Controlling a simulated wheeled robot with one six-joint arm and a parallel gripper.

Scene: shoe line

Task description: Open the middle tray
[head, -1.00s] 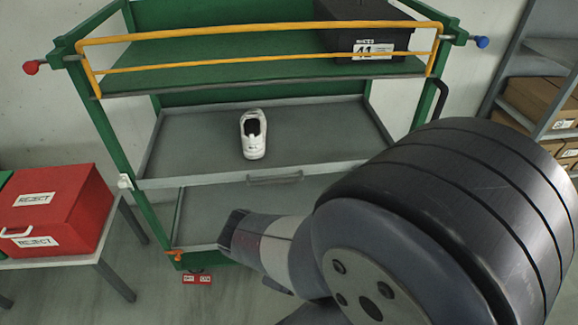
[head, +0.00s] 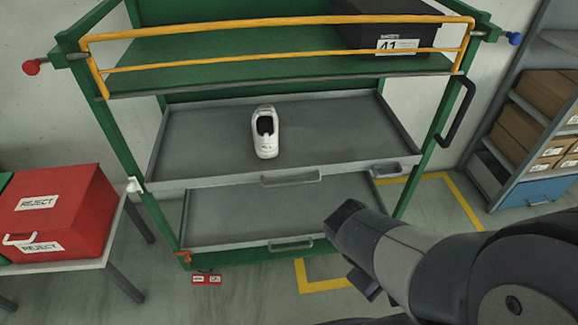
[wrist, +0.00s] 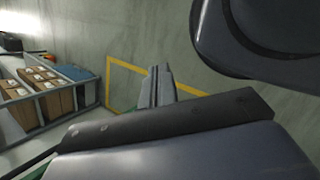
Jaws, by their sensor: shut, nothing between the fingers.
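The middle tray (head: 205,135) is a shallow grey tray in a green cart, in the middle of the head view. A white shoe (head: 265,140) rests on it. Its bar handle (head: 290,178) is at the centre of its front edge, which lies about in line with the cart's posts. My gripper (head: 345,213) is shut and empty, below and right of that handle and apart from it. In the wrist view my gripper (wrist: 160,82) points towards the floor and shelving; the tray cannot be made out there.
A lower grey tray (head: 215,220) has its own handle (head: 290,244). A yellow rail (head: 280,28) crosses the top shelf, where a black box (head: 385,25) sits. A red reject box (head: 60,210) stands left. A shelf rack (head: 505,105) stands right. Floor between is clear.

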